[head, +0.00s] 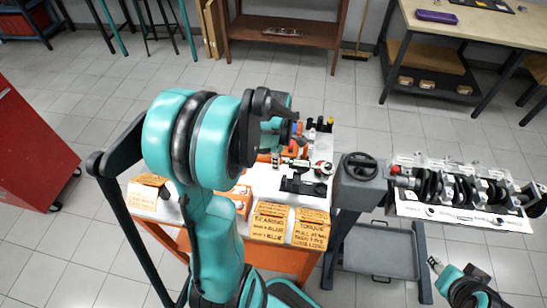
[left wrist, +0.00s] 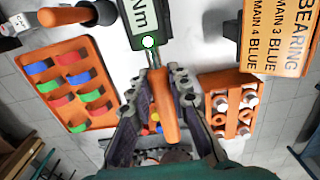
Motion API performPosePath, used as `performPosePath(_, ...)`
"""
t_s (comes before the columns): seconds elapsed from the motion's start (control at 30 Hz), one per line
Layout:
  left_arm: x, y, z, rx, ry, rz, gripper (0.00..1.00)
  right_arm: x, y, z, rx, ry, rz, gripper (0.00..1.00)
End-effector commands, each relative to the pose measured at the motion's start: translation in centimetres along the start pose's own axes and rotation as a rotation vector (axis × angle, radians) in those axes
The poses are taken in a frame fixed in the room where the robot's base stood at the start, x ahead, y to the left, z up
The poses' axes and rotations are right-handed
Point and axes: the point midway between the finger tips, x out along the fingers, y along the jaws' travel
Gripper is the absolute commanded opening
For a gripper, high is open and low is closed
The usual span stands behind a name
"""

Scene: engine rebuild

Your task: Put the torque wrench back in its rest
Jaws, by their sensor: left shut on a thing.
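The torque wrench (left wrist: 165,105) shows in the left wrist view, with an orange handle and a dark body with a pale panel marked "Nm". My left gripper (left wrist: 160,90) has its fingers on both sides of the orange handle and is shut on it. The far end of the wrench is cut off by the picture edge. In the head view, my left arm hides most of this gripper and its hold. A black bracket (head: 303,186) stands on the white bench top; I cannot tell whether it is the rest. My right gripper (head: 436,264) is low at the right, its jaw opening unclear.
An orange tray (left wrist: 50,82) holds red, blue and green shells. An orange block (left wrist: 232,78) with white round parts is at the right. A hammer (left wrist: 65,16) lies at upper left. Lettered cards (head: 268,222) line the bench front. A crankshaft stand (head: 460,212) is further right.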

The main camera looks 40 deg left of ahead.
Motion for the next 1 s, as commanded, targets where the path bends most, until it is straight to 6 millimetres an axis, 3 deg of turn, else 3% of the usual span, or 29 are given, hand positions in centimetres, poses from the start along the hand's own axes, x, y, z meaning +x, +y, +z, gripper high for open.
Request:
performPosePath(0.6, 5.1, 0.0, -0.1, 0.001, 0.000, 0.000, 0.00, 3.3, 0.0, 2.4, 0.000, 0.000, 0.000, 0.42)
performPosePath(1.0, 5.6, 0.0, -0.1, 0.001, 0.000, 0.000, 0.00, 3.5, 0.0, 2.5, 0.000, 0.000, 0.000, 0.42)
